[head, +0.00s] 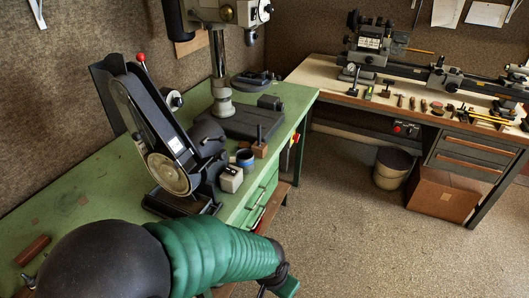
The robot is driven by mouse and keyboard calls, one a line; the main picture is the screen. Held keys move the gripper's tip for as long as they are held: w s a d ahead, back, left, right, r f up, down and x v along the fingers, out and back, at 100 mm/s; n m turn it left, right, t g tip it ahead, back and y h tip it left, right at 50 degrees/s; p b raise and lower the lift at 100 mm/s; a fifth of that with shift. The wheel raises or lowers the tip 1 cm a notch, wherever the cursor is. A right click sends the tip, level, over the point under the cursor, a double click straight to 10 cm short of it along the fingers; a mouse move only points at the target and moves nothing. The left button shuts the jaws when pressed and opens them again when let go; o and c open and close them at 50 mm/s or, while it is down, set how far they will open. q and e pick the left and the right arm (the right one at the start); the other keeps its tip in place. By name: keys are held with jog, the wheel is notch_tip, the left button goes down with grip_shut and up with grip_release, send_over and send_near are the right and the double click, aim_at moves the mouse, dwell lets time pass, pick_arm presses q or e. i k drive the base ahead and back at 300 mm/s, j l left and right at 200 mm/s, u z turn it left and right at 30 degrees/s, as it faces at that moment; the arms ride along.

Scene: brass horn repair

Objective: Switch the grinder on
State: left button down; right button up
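The grinder, a belt grinder (155,125) with a tall black tilted arm, a round pale disc and a red-knobbed lever, stands on the green workbench (92,208) at the left. A small light box (231,179) sits beside its base on the right; it may be a switch box, but its details are too small to tell. My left arm, black and ribbed green, crosses the bottom left in front of the bench. Its wrist end runs out at the bottom edge, so the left gripper's fingertips are out of sight. My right gripper does not show.
A drill press (220,70) stands behind the grinder. A blue-rimmed cup (245,158) and a wooden block with a peg (260,147) sit near the bench edge. A lathe bench (330,78), bin (392,168) and cardboard box (443,195) are at right. The floor between is clear.

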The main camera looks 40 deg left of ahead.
aim_at(229, 170)
jog(key=i+u, duration=0.3)
jog(key=i+l+u, duration=0.3)
jog(key=i, duration=0.2)
jog(key=i+l+u, duration=0.15)
jog(key=i+u, duration=0.15)
jog(key=i, duration=0.05)
